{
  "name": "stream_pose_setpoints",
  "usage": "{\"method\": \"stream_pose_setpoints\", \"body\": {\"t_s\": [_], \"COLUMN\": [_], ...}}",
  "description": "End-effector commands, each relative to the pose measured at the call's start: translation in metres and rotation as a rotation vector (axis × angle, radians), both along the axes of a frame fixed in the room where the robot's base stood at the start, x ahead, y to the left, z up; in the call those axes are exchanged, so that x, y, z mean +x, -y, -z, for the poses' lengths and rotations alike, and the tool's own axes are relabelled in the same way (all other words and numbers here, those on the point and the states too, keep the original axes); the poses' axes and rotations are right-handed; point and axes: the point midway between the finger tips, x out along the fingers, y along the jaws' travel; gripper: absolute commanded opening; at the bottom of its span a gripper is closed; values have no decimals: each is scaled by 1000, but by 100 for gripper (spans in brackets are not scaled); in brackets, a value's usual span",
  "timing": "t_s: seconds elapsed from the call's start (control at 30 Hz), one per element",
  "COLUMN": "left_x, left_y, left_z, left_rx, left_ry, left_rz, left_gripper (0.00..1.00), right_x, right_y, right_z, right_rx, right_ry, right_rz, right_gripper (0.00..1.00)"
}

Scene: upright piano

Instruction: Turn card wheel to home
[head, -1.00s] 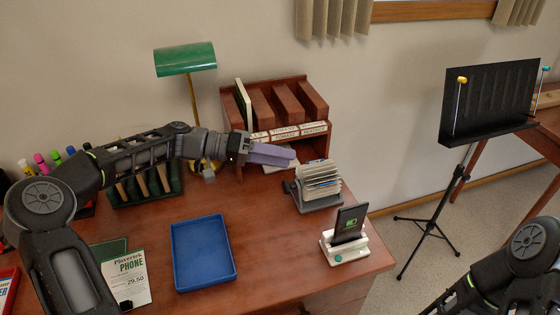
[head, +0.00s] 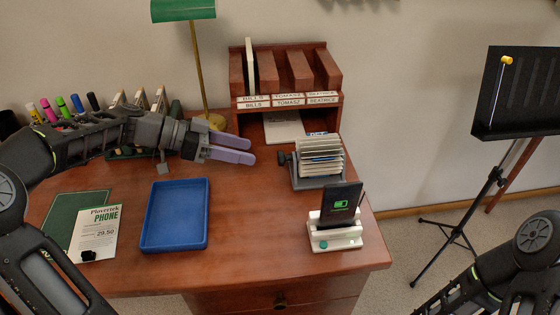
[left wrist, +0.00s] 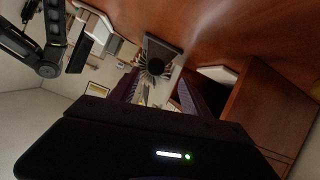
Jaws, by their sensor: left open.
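The card wheel (head: 320,157) stands on the desk's right part, a fan of pale cards on a grey base. A dark knob (head: 283,158) shows at its left side. My left gripper (head: 254,157) is open and empty, with purple fingers pointing right at the wheel. Its tips are a short gap left of the knob, apart from it. In the left wrist view the card wheel (left wrist: 155,66) shows ahead, between the two fingers (left wrist: 160,92). I cannot read which card faces up. My right arm shows at lower right, but its gripper is out of view.
A wooden organizer (head: 285,72) with labelled slots stands behind the wheel. A phone on a white dock (head: 337,235) stands in front of it. A blue tray (head: 175,214) lies at front left, with bare desk between. The green lamp (head: 184,9) rises behind my left gripper.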

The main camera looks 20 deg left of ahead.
Motion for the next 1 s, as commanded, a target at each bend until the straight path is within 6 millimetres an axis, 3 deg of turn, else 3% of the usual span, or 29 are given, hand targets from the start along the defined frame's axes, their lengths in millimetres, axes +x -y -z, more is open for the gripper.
{"method": "stream_pose_setpoints", "body": {"t_s": [0.23,0.67,1.0], "left_x": [-4,-3,11], "left_y": [6,7,41], "left_z": [-2,-2,14], "left_rx": [56,65,63], "left_ry": [182,204,203], "left_rz": [99,110,113], "left_gripper": [55,55,55], "right_x": [0,0,0], "right_y": [0,0,0], "right_z": [-1,-1,4], "right_rx": [0,0,0], "right_ry": [-1,0,0], "right_rz": [-1,-1,-1], "right_gripper": [30,30,30]}}
